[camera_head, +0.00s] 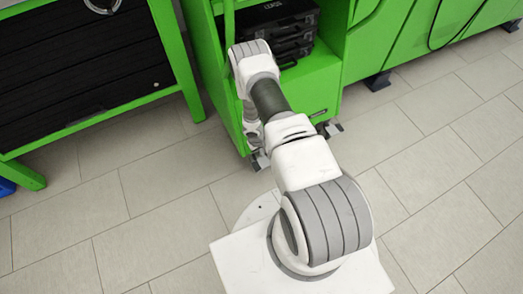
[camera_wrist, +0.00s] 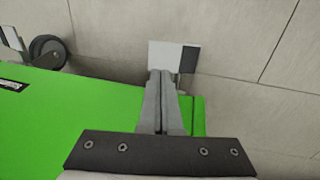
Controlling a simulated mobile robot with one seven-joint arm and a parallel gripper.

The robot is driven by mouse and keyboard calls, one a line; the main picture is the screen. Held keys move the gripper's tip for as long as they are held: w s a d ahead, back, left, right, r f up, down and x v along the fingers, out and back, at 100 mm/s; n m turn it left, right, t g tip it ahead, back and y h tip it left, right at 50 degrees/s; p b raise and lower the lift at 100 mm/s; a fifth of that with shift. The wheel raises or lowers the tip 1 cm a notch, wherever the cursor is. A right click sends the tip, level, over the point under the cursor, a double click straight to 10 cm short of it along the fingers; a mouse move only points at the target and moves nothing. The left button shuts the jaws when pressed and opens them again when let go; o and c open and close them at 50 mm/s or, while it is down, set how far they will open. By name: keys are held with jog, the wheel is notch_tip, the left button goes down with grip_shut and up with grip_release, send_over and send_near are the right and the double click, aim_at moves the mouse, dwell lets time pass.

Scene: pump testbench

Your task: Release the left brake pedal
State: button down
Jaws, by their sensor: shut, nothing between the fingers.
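The left brake pedal (camera_wrist: 172,54), a light plate with a dark strip, shows in the wrist view beyond the front edge of the green cabinet, low near the floor. It also shows in the head view at the cabinet's lower left corner (camera_head: 261,160). My gripper (camera_wrist: 160,74) is shut and empty. Its fingertips overlap the pedal's lower edge in the wrist view; I cannot tell whether they touch it.
The green cabinet (camera_head: 303,90) holds black cases (camera_head: 275,25). A second pedal (camera_head: 333,128) is at its right corner. A caster wheel (camera_wrist: 47,51) shows in the wrist view. A green-framed dark cabinet (camera_head: 80,60) stands left. Tiled floor in front is clear.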

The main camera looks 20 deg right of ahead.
aim_at(262, 164)
jog(key=f+b, duration=0.1)
jog(key=f, duration=0.1)
jog(key=f+b, duration=0.1)
jog(key=f, duration=0.1)
jog(key=d+f+b, duration=0.1)
jog(key=f, duration=0.1)
jog(key=shift+d+f, duration=0.1)
jog(key=shift+f, duration=0.25)
